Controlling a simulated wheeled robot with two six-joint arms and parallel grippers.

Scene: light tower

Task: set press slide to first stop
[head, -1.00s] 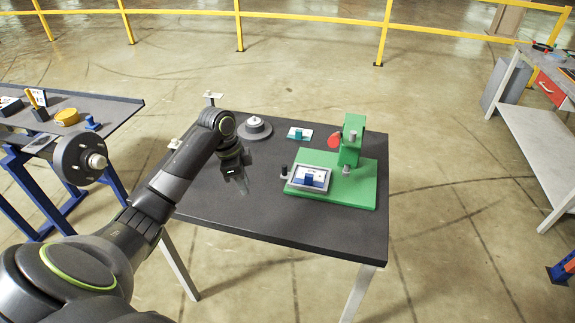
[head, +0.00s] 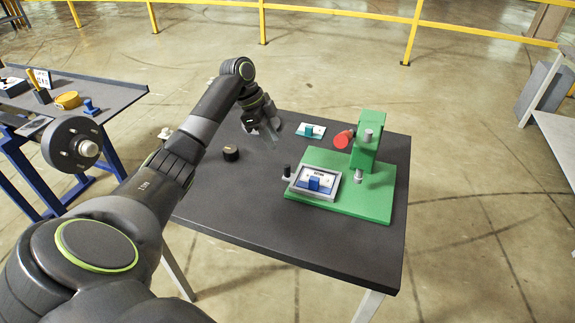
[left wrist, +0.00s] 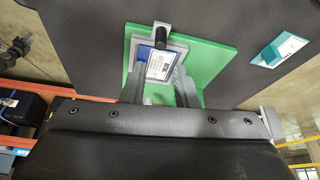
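The green press (head: 366,150) stands on its green base (head: 365,205) on the dark table, with a red handle knob (head: 343,139). Its slide is a grey-framed tray (head: 333,192) with a white card and a blue block (head: 314,184), and a black knob (head: 287,170) at its left end. In the left wrist view, the tray (left wrist: 178,46) and black knob (left wrist: 161,38) show beyond the fingers. My left gripper (left wrist: 158,85) is open and empty; in the head view (head: 268,132) it hangs over the table, left of the press, apart from the slide. My right gripper is not in view.
A white-and-teal plate with a teal block (head: 311,131) lies behind the tray. A small black cylinder (head: 231,152) stands at the table's left. A side table (head: 115,92) with small items is at far left. The table's front strip is clear.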

